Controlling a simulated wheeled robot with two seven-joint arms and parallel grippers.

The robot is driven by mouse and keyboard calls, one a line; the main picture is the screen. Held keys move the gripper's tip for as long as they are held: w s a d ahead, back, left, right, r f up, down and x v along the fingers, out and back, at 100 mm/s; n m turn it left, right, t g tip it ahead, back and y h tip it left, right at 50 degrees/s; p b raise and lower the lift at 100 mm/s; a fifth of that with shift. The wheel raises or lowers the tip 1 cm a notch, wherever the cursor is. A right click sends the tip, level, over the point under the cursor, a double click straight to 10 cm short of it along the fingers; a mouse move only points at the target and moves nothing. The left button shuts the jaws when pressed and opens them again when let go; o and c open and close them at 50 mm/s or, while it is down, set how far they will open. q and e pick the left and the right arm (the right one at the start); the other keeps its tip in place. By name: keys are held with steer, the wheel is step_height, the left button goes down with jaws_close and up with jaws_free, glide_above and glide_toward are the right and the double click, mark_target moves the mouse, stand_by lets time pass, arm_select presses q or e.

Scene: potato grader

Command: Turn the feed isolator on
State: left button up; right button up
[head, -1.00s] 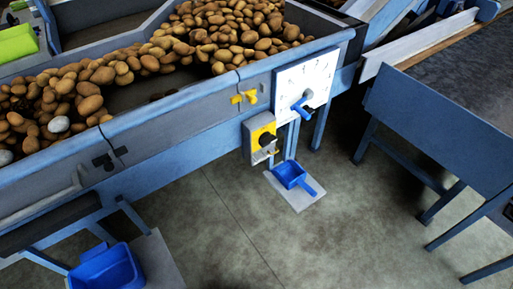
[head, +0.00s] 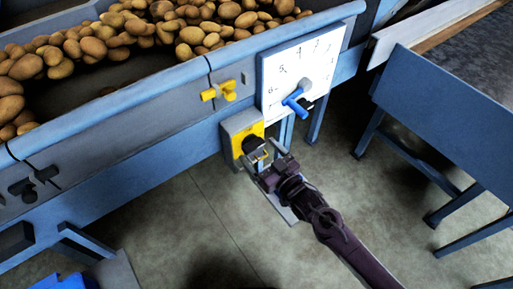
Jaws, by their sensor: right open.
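The feed isolator is a yellow-faced box (head: 231,130) with a black rotary knob (head: 253,144), mounted low on the side of the blue grader. My right gripper (head: 258,158) is open at the front of the box, with its fingers at or just below the knob. I cannot tell whether they touch it. The gripper partly hides the knob and the lower part of the box. The knob's exact setting is too small to read. My left gripper is not in view.
A white numbered dial plate (head: 308,62) with a blue lever (head: 296,103) sits just right of and above the box. A yellow handle (head: 218,90) is above it. Potatoes (head: 140,30) lie in the grader. A blue table (head: 450,120) stands at right.

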mark_target(253, 144)
steer(key=shift+x, duration=0.9)
steer(key=shift+w, duration=0.1)
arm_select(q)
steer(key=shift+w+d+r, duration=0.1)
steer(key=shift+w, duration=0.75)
arm_select(e)
steer(key=shift+c, duration=0.3)
steer(key=c, duration=0.9)
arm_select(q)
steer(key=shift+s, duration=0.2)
